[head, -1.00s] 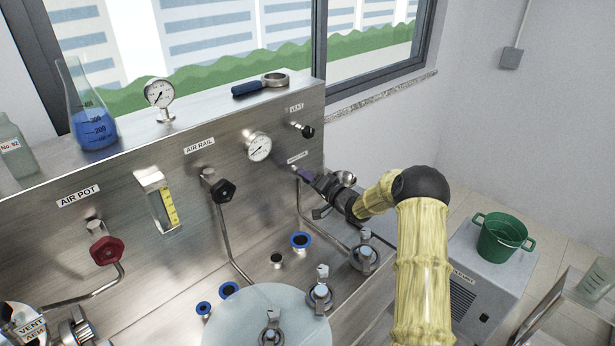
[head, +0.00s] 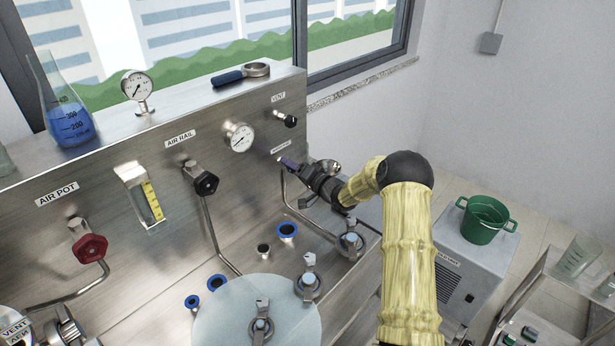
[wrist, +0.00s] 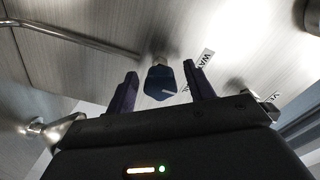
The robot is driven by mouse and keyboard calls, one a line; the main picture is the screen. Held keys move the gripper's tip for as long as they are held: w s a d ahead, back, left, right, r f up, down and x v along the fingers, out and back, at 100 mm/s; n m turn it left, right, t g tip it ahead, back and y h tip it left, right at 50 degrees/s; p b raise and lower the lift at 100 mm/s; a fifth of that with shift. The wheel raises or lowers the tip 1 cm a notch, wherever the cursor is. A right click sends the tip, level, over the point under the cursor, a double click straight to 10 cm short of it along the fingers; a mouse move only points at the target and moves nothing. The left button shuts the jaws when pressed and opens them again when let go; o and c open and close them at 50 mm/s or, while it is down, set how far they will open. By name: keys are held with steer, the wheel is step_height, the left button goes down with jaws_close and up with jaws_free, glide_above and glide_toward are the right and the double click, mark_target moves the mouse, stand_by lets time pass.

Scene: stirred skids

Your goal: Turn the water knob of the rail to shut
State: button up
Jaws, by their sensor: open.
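The water knob (wrist: 161,83) is dark blue with a pale line on its face, on the steel panel in the wrist view. Beside it is a partly visible white label (wrist: 203,62) beginning "WA". My gripper (head: 289,163) is open at the right end of the panel in the head view, with its purple fingertips close to the panel. In the wrist view one finger is on each side of the knob, with a gap showing on both sides. I cannot tell how deep the fingers reach. In the head view my gripper hides the knob.
The black air rail knob (head: 206,183) and its pipe are to the left. A gauge (head: 239,137) and a black vent knob (head: 290,121) sit above my gripper. Clamped fittings (head: 308,284) stand on the deck below. A green bucket (head: 484,220) is at the right.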

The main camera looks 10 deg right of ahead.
steer(key=b+v, duration=0.3)
steer(key=v, duration=1.4)
steer(key=shift+b, duration=0.3)
steer(key=shift+s+d, duration=0.1)
stand_by(1.1)
